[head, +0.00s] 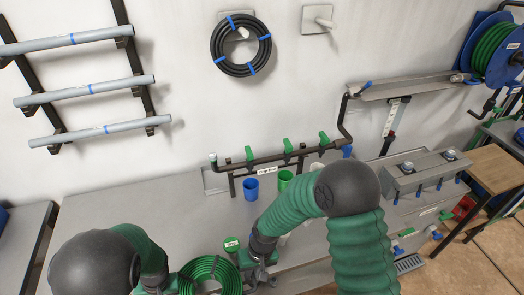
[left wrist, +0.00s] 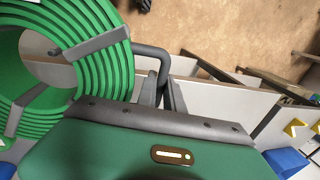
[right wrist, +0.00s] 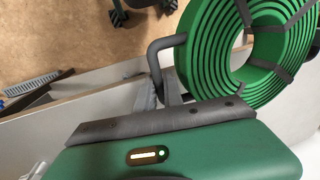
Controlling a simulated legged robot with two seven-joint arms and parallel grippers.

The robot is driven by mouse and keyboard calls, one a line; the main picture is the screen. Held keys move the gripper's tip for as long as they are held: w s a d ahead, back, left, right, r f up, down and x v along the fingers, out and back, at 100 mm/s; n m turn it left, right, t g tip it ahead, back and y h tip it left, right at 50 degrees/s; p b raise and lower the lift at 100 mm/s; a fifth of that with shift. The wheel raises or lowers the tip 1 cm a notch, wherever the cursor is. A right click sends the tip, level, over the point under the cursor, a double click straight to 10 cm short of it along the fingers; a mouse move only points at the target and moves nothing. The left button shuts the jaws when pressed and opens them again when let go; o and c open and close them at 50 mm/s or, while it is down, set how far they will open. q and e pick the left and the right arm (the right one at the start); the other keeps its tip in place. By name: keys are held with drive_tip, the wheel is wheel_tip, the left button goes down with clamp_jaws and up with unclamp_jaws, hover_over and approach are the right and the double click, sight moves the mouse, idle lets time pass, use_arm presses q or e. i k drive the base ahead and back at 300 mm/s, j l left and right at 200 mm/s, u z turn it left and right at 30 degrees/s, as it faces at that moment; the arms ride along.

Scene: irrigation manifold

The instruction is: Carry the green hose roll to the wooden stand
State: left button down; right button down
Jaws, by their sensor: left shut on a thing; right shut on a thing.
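The green hose roll (head: 212,264) is at the bottom of the head view, between my two grippers, its lower part cut off by the frame. It is a coil with grey straps and also shows in the left wrist view (left wrist: 112,72) and right wrist view (right wrist: 205,55). My left gripper (head: 160,286) is shut on a dark grey handle (left wrist: 150,52) at one side of it. My right gripper (head: 260,274) is shut on the handle (right wrist: 166,44) at the other side. The fingertips are mostly hidden. The wooden stand (head: 494,168) is at the far right.
A grey bench (head: 110,215) runs along the wall, with blue (head: 251,189) and green (head: 285,180) cups below the manifold pipe (head: 270,158). A grey valve box (head: 420,175) lies between bench and stand. Tiled floor (head: 470,262) is open at lower right.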

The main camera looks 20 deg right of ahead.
sight(499, 169)
drive_tip(key=k+l, duration=0.1)
drive_tip(key=l, duration=1.15)
drive_tip(key=k+l, duration=0.15)
drive_tip(key=l, duration=2.45)
drive_tip(key=k+l, duration=0.1)
drive_tip(key=l, duration=1.8)
drive_tip(key=i+l, duration=0.1)
drive_tip(key=l, duration=0.4)
drive_tip(key=i+l, duration=0.1)
drive_tip(key=l, duration=0.35)
drive_tip(key=i+l, duration=0.1)
drive_tip(key=l, duration=0.9)
drive_tip(key=i+l, duration=0.3)
drive_tip(key=i, duration=0.1)
